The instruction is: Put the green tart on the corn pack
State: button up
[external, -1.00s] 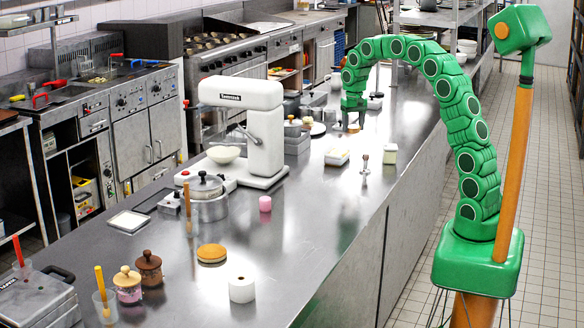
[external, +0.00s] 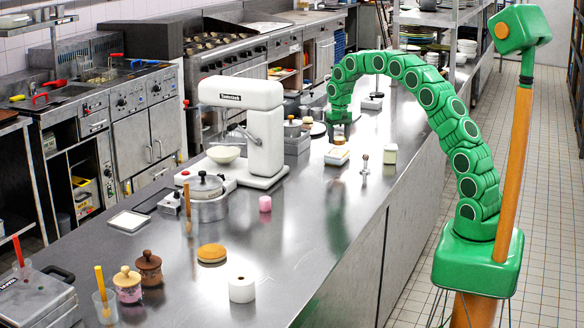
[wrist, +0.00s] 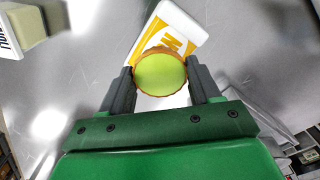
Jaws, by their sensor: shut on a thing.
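The green tart (wrist: 160,73), round with a pale green top and a brown crimped rim, is held between the two dark fingers of my gripper (wrist: 158,78). The corn pack (wrist: 172,28), white with a yellow print, lies on the steel counter beneath the tart, partly hidden by it. In the external view the corn pack (external: 337,157) lies flat just below and in front of my gripper (external: 338,140). The tart overlaps the pack in the wrist view; I cannot tell whether they touch.
A pale block-like container (external: 390,153) and a small metal item (external: 364,162) stand to the right of the pack.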

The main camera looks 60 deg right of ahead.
aim_at(338, 138)
jog(key=shift+w+d+f, duration=0.1)
jog(key=shift+w+f, duration=0.1)
jog(key=shift+f, duration=1.55)
jog(key=shift+f, duration=0.15)
jog(key=o, duration=0.7)
notch_tip(338, 138, up, 12)
jog(key=shift+f, duration=0.25)
jog(key=shift+r, duration=0.4)
